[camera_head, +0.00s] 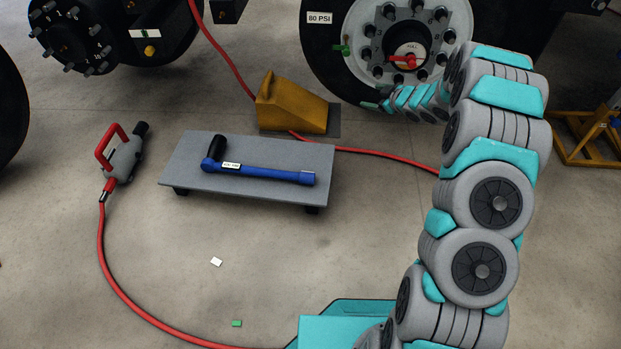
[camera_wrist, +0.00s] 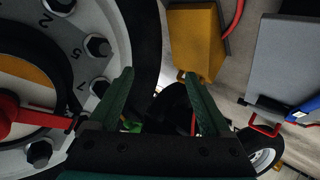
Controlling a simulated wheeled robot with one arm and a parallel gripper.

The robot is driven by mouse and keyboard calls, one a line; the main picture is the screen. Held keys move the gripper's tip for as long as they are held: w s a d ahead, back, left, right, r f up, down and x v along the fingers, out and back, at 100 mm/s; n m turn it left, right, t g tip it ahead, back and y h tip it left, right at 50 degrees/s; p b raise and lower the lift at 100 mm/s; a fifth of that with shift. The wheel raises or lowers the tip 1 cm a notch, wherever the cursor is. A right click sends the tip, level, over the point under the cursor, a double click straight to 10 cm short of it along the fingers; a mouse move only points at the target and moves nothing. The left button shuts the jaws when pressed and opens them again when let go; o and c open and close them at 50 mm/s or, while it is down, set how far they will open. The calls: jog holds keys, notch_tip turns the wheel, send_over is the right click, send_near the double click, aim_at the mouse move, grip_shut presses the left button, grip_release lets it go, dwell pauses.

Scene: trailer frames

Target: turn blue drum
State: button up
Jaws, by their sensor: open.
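No drum that is plainly blue shows in either view. A large wheel (camera_head: 357,40) stands at the top right in the head view, with numbered lug nuts around a dark hub. A red pointer (camera_head: 405,61) lies across the hub's gauge face. In the wrist view the wheel's rim (camera_wrist: 105,22) and a red lever (camera_wrist: 20,113) fill the left side. My gripper (camera_wrist: 158,82) is open, its green fingers apart, close beside the tire. A small green piece (camera_wrist: 131,127) shows beyond the fingers.
A yellow chock (camera_head: 290,105) stands left of the wheel. A grey creeper (camera_head: 185,170) bears a blue wrench (camera_head: 265,174). A red-handled air tool (camera_head: 123,155) and red hose (camera_head: 110,265) lie on the floor. A yellow stand (camera_head: 585,140) is at right. The left foreground floor is mostly clear.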

jog(key=s+a+f+n+y, duration=0.1)
jog(key=a+f+n+y, duration=0.15)
jog(key=f, duration=0.25)
jog(key=n+g+y, duration=0.4)
jog(key=g+y, duration=0.4)
jog(key=y, duration=0.2)
send_near(315, 179)
jog(key=a+r, duration=0.1)
jog(key=a, duration=0.3)
jog(key=shift+m, duration=0.25)
jog(key=a, duration=0.5)
jog(key=a+b, duration=0.1)
jog(key=a, duration=0.1)
jog(key=shift+w+a+r, duration=0.15)
jog(key=shift+w+a, duration=0.05)
jog(key=shift+w, duration=0.15)
jog(key=shift+c, duration=0.2)
grip_shut()
